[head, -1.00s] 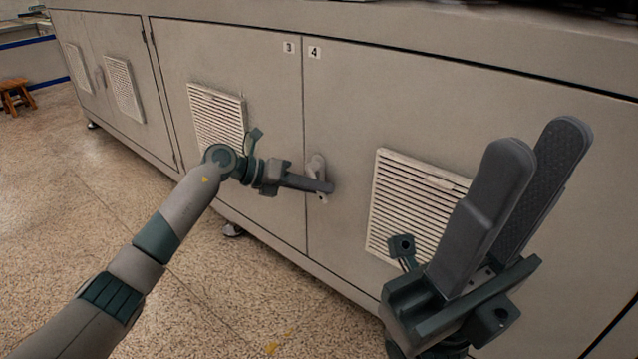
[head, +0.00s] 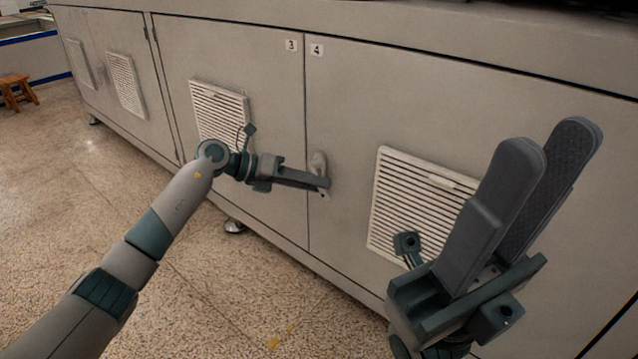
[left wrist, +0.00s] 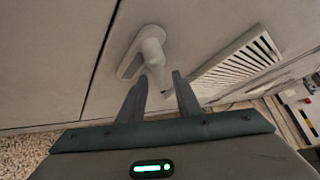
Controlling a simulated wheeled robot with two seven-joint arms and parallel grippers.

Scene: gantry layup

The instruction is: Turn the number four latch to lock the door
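The number four latch (head: 317,163) is a small pale grey handle on the left edge of the door marked 4 (head: 345,110). In the left wrist view the latch (left wrist: 150,45) has an oval base plate, and its lever points down toward my fingers. My left gripper (head: 322,183) is at the latch, its fingers partly covering the lever in the head view. In the left wrist view the fingers of my left gripper (left wrist: 160,85) stand apart, with the lever's end between their tips and gaps showing. My right gripper (head: 545,135) is open and empty, in front of door 4.
Door 3 (head: 270,75) adjoins on the left, with its own vent (head: 218,110). A vent (head: 415,205) sits on door 4 behind my right gripper. A wooden stool (head: 15,92) stands far left. The speckled floor (head: 215,290) before the cabinet is clear.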

